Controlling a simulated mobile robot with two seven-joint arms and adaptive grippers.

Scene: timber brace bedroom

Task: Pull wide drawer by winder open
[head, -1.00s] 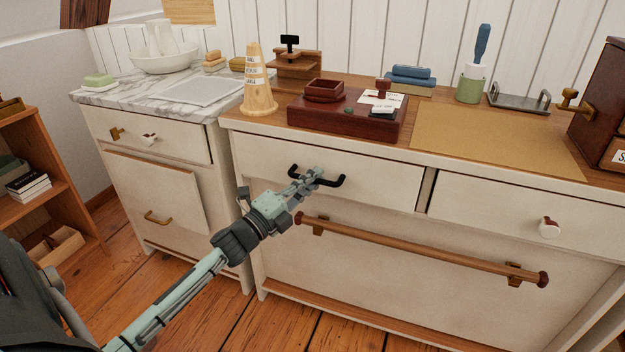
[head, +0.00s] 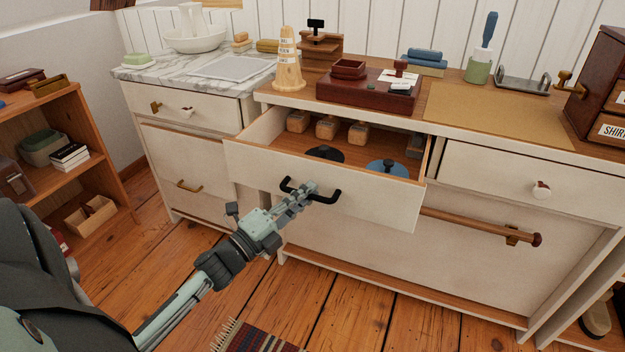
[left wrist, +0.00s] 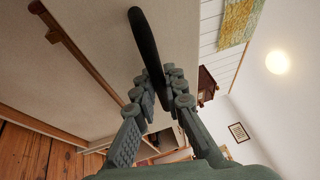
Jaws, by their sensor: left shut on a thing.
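The wide white drawer (head: 345,200) in the upper left of the long cabinet stands pulled out. Several small wooden blocks (head: 327,127), a black round item (head: 325,153) and a blue round item (head: 388,168) show inside it. My left gripper (head: 307,190) is at the drawer's front, shut on the black bar handle (head: 329,198). In the left wrist view the handle (left wrist: 147,45) runs between the fingers of my left gripper (left wrist: 160,92). My right gripper is not in view.
A wooden rail (head: 470,223) runs across the panel below. A white-knobbed drawer (head: 500,176) at right is shut. A marble-topped cabinet (head: 185,85) stands at left. A rug (head: 250,338) lies on the floor.

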